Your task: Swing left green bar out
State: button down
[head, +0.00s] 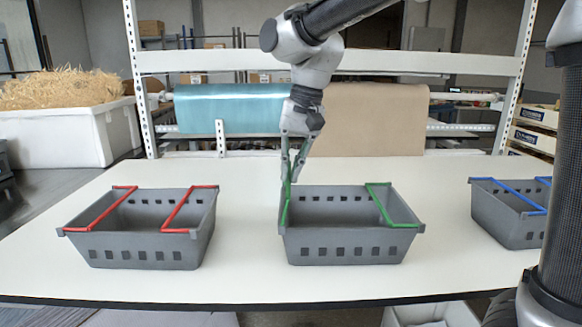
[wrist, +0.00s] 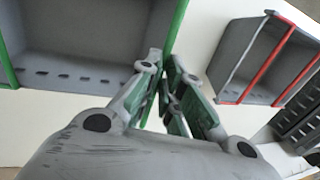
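The grey crate (head: 345,248) with green bars stands in the middle of the table. Its left green bar (head: 285,212) runs along the crate's left end; in the wrist view it is the green bar (wrist: 179,30) at the crate's edge. The right green bar (head: 380,205) lies across the top of the crate toward its right end and shows at the far left of the wrist view (wrist: 6,62). My gripper (head: 292,176) points down at the far end of the left bar. Its fingers (wrist: 164,66) are close together with the bar between them; the exact contact is partly hidden.
A grey crate with red bars (head: 140,250) stands to the left, and one with blue bars (head: 505,222) to the right. White table (head: 250,280) is clear between them. Behind are a rack with teal (head: 225,108) and brown (head: 375,120) rolls.

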jog(key=shift+a, duration=0.1)
jog(key=shift+a+h, duration=0.85)
jog(key=shift+h, duration=0.25)
jog(key=shift+w+a+f+g+h, duration=0.1)
jog(key=shift+a+f+h, duration=0.15)
jog(key=shift+a+h, duration=0.75)
jog(key=shift+w+a+f+g+h, duration=0.15)
jog(key=shift+a+h, duration=0.45)
jog(key=shift+h, duration=0.75)
jog(key=shift+a+f+g+h, duration=0.1)
jog(key=shift+a+f+h, duration=0.2)
jog(key=shift+a+h, duration=0.7)
jog(key=shift+d+h, duration=0.2)
jog(key=shift+h, duration=0.05)
jog(key=c, duration=1.6)
grip_release()
jog(key=shift+a, duration=0.1)
